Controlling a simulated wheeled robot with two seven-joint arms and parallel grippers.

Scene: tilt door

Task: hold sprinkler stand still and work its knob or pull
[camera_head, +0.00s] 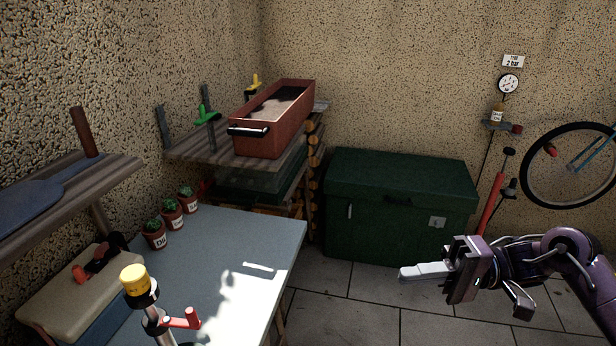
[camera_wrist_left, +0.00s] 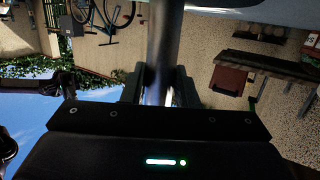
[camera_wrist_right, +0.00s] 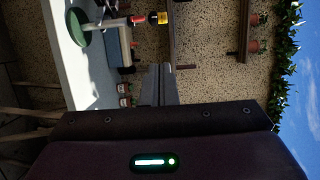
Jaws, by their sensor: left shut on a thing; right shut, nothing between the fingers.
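The table (camera_head: 240,240) carries small potted cacti (camera_head: 172,212) along its back edge. A shelf with a red planter (camera_head: 270,120) stands behind it. A dark green chest (camera_head: 400,195) is against the far wall. Open tiled floor lies between table and right arm.

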